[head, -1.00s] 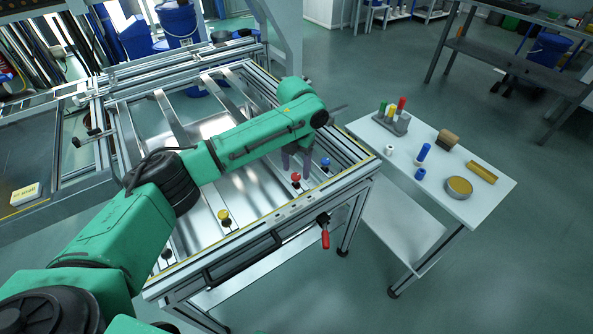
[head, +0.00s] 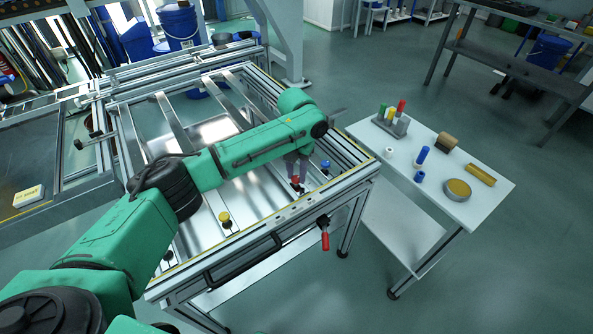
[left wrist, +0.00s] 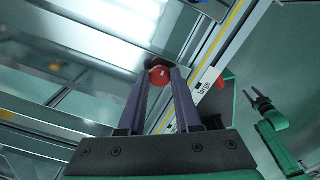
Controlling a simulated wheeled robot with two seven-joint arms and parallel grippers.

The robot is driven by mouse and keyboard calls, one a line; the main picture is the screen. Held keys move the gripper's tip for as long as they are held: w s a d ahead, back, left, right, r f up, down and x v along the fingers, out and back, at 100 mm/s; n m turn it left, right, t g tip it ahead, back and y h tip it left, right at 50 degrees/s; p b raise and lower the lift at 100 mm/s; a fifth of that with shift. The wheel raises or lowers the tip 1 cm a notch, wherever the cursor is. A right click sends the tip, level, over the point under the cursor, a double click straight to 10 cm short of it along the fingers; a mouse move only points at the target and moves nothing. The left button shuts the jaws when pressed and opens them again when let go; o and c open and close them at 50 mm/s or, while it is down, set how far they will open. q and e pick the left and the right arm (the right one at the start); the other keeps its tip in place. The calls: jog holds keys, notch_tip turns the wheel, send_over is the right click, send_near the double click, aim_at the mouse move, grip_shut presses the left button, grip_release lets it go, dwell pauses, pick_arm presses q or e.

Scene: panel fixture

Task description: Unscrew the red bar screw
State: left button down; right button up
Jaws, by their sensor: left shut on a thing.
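The red bar screw (head: 295,181) has a round red knob. It stands on the front rail of the panel fixture (head: 262,213), between a yellow knob (head: 224,217) and a blue knob (head: 325,165). My left gripper (head: 296,171) reaches down over the red screw. In the left wrist view the red knob (left wrist: 160,76) sits between the tips of the two purple fingers, which are shut on it. The screw's lower part is hidden there. My right gripper (left wrist: 257,100) shows at the right of the left wrist view, with its dark fingers apart and empty.
A red-handled clamp (head: 325,238) hangs at the fixture's front edge. A white side table (head: 400,178) to the right carries markers, rolls and blue parts. Metal crossbars (head: 175,128) span the fixture. The floor in front of the fixture is clear.

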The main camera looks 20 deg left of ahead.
pick_arm(q)
jog(key=n+p, duration=0.4)
jog(key=p, duration=0.1)
jog(key=shift+r+n+p, duration=0.3)
jog(key=shift+r, duration=0.05)
jog(key=shift+n+p, duration=0.7)
jog(key=shift+n, duration=0.2)
jog(key=n+p, duration=0.2)
jog(key=n, duration=0.2)
jog(key=shift+a+f+n+p, duration=0.1)
jog(key=shift+n+p, duration=0.2)
jog(key=shift+p, duration=0.1)
jog(key=n+p, duration=0.2)
jog(key=n, duration=0.3)
jog(key=n+p, duration=0.2)
jog(key=n, duration=0.3)
jog(key=shift+f+n, duration=0.1)
jog(key=shift+n, duration=0.3)
jog(key=n+p, duration=0.1)
jog(key=n, duration=0.4)
jog(key=shift+s, duration=0.1)
jog(key=n+p, duration=0.1)
jog(key=n, duration=1)
jog(key=shift+f, duration=0.1)
jog(key=shift+n, duration=0.3)
